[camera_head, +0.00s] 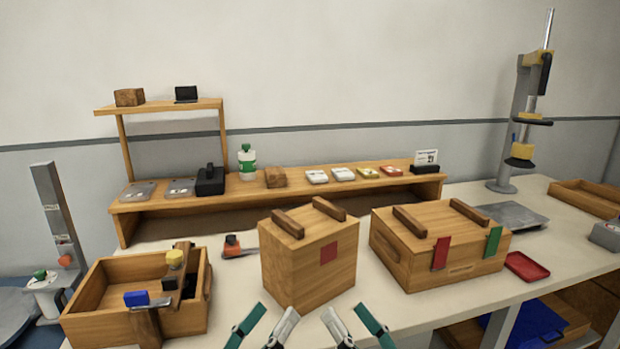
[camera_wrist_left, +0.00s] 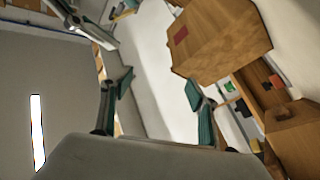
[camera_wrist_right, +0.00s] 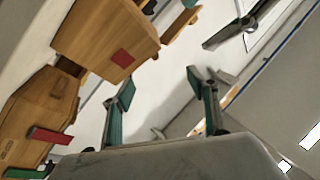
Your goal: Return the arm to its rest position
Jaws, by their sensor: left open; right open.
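My left gripper (camera_head: 266,328) is at the bottom middle of the head view, open and empty, in front of the table edge. My right gripper (camera_head: 354,328) is just to its right, also open and empty. In the left wrist view the left gripper's fingers (camera_wrist_left: 152,98) stand apart with nothing between them. In the right wrist view the right gripper's fingers (camera_wrist_right: 158,100) are also apart. A wooden box with a red square (camera_head: 300,265) stands on the table just beyond both grippers. Neither gripper touches it.
A wider wooden box (camera_head: 420,262) with red and green tabs stands to the right, near a red tray (camera_head: 527,266). An open wooden crate (camera_head: 90,318) with tools is at the left. A shelf (camera_head: 160,206) runs behind. Bare tabletop (camera_head: 385,308) lies before the boxes.

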